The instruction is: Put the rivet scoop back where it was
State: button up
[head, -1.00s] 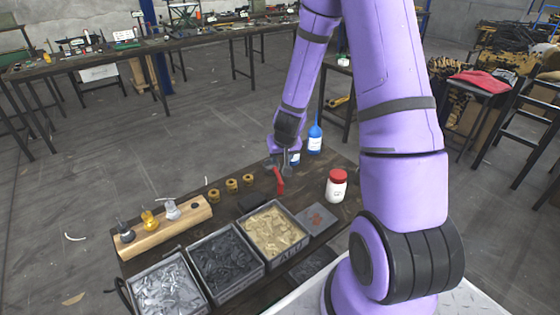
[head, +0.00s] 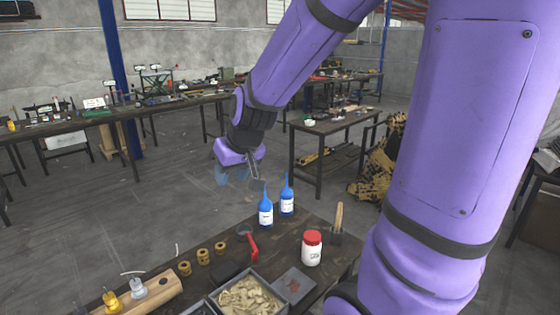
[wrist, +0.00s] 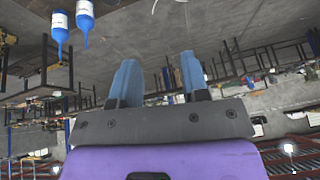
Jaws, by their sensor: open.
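A red-handled tool (head: 251,246) with a dark grey head lies on the dark workbench (head: 275,250); it looks like the rivet scoop, but its shape is too small to be sure. My gripper (head: 231,177) is above and beyond the bench's far edge, up and left of the tool and clear of it. In the wrist view its two blue fingers (wrist: 160,75) are apart with nothing between them. An open grey bin of tan rivets (head: 248,297) stands in front of the tool. The other bins are mostly cut off below.
Two blue bottles (head: 265,208) stand at the bench's far edge. A white jar with red lid (head: 312,249) and a wooden-handled item (head: 339,218) in a dark holder are at right. Several brass rings (head: 203,257) and a wooden block (head: 150,292) are at left.

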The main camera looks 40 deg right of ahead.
jog(key=s+a+r, duration=0.1)
jog(key=s+r, duration=0.4)
jog(key=s, duration=0.4)
jog(key=s+a+r+n, duration=0.1)
jog(key=s+r, duration=0.3)
jog(key=s, duration=0.5)
jog(key=shift+s+r+h, duration=0.2)
jog(key=shift+r+h, duration=0.1)
jog(key=shift+r, duration=0.1)
